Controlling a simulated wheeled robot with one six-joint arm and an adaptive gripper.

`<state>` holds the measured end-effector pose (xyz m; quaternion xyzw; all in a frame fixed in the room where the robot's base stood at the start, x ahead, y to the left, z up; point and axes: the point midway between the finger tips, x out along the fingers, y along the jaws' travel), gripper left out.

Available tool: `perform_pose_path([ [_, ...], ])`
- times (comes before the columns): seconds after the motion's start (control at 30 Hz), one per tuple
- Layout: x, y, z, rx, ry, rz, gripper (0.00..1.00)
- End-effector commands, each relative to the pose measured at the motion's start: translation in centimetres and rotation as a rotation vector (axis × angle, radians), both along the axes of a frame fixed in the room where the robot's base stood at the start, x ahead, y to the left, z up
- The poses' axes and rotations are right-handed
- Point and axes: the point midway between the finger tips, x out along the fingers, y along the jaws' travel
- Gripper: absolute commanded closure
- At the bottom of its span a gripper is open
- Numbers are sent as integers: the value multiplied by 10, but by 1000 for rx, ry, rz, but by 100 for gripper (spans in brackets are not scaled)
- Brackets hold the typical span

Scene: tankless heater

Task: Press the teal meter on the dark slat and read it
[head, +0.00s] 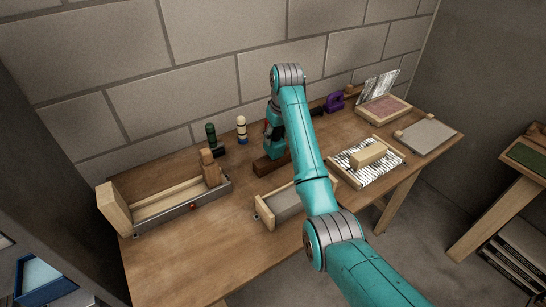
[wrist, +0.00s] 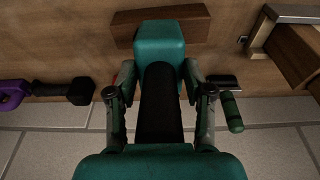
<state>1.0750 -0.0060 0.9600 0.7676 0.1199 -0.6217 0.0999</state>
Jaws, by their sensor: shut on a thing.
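The meter has a teal block end (wrist: 159,45) and a black body (wrist: 160,100). My gripper (wrist: 160,82) is shut on the black body, with a finger on each side. In the head view the gripper (head: 273,128) is over the back middle of the bench, partly behind my arm, and the teal end (head: 274,148) points down. The dark slat (wrist: 140,28) is a brown block lying on the bench; it also shows in the head view (head: 265,166). The teal end overlaps the slat in both views. I cannot tell if they touch. No readout is visible.
A long tray with wooden blocks (head: 180,212) stands at left. A green-handled tool (head: 211,134) and a cream-handled one (head: 241,128) are near the wall. A purple tool (head: 335,102) lies right of the gripper. A striped board with a block (head: 350,178) is at right.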

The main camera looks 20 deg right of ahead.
Motion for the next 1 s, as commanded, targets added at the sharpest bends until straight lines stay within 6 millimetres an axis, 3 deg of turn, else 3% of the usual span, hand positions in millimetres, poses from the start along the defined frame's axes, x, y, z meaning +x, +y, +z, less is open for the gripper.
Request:
perform_pose_path([
  [0.7, 0, 0, 50, 1, -2, 0, 100],
  [1.0, 0, 0, 53, 0, -1, 0, 100],
])
